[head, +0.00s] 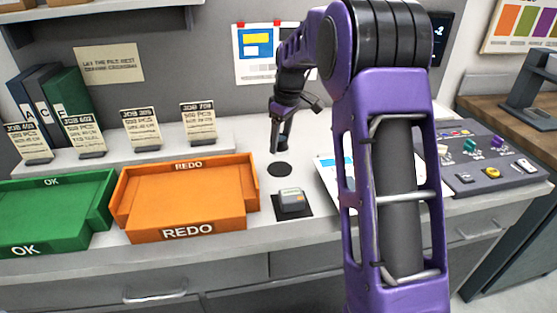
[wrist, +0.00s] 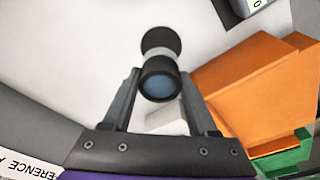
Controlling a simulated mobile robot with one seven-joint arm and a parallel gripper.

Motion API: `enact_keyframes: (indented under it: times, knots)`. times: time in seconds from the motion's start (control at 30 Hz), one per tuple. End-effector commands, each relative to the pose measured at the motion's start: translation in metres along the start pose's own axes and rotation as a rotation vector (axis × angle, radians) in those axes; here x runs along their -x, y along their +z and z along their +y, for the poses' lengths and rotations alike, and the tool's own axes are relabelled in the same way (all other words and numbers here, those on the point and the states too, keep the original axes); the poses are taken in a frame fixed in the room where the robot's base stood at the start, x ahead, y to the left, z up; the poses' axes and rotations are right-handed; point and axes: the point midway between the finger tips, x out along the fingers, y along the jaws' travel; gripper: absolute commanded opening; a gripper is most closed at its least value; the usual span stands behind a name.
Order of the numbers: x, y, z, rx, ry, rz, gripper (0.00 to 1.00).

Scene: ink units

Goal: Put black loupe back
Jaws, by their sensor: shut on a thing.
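My gripper (head: 279,145) is shut on the black loupe (wrist: 160,82), above the grey-white counter. In the wrist view the loupe sits between the two fingers, its black-rimmed bluish lens facing the camera and a pale band behind it. A flat black round spot (head: 280,169) lies on the counter just in front of the gripper in the head view. A black round shape also shows beyond the loupe in the wrist view; I cannot tell whether it is the spot or the loupe's far end. In the head view the loupe is hard to separate from the dark fingers.
A small grey device (head: 291,199) sits on a black pad in front of the spot. An orange REDO tray (head: 188,196) and green OK tray (head: 52,217) stand left. A control panel (head: 487,160) is right. My arm hides part of a printed sheet (head: 328,172).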

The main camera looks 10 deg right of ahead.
Motion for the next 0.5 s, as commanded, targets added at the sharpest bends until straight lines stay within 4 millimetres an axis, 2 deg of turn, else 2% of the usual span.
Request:
enact_keyframes:
  times: [0.3,0.5]
  knots:
    - [-0.044,0.007,-0.001,-0.001,-0.002,-0.001,0.04]
    - [-0.054,0.008,0.000,0.000,0.001,0.001,0.04]
